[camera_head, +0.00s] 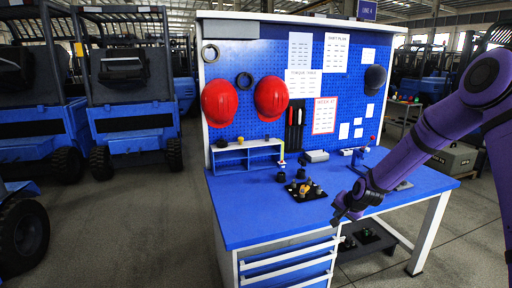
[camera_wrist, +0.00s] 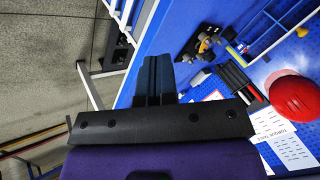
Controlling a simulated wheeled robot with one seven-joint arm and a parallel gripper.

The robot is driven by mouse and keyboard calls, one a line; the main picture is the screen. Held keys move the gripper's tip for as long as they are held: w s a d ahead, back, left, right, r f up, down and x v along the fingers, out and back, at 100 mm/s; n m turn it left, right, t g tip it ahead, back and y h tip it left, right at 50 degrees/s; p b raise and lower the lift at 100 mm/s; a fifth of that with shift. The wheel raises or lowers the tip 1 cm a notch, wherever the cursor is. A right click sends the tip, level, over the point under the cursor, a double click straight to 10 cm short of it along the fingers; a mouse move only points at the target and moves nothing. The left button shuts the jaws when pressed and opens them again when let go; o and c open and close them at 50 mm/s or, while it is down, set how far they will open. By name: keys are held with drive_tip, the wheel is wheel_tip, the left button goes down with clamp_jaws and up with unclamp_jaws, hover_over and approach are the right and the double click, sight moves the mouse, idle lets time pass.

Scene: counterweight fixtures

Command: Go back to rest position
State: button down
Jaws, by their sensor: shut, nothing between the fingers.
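My gripper (camera_head: 345,208) is at the end of my purple arm, which reaches in from the right in the head view. It is above or beside the front edge of the blue workbench (camera_head: 255,212). In the wrist view the two dark fingers of my gripper (camera_wrist: 154,75) are together with nothing between them. A black fixture plate with small knobs and brass-coloured parts (camera_head: 306,189) lies on the bench, left of my gripper and apart from it. The same fixture plate also shows in the wrist view (camera_wrist: 203,42).
A blue pegboard (camera_head: 335,90) with red helmets (camera_head: 219,103) and papers stands behind the bench. A small shelf (camera_head: 247,157) is at the back left of the bench. Forklifts (camera_head: 130,80) stand at the left. The bench's front left surface is clear, as is the floor left of it.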

drive_tip(key=s+r+n+g+h, duration=0.1)
drive_tip(key=s+r+n, duration=0.1)
drive_tip(key=s+r, duration=0.9)
drive_tip(key=s+r+n+h, duration=0.2)
drive_tip(key=s+r, duration=0.5)
drive_tip(key=r, duration=0.7)
drive_tip(key=s+r+n, duration=0.1)
drive_tip(key=s+r, duration=0.3)
drive_tip(key=s, duration=0.9)
drive_tip(key=s+r+n, duration=0.1)
drive_tip(key=s+r, duration=0.3)
drive_tip(key=s, duration=0.9)
drive_tip(key=shift+s+d+r+n, duration=0.2)
drive_tip(key=shift+s+d+n, duration=0.2)
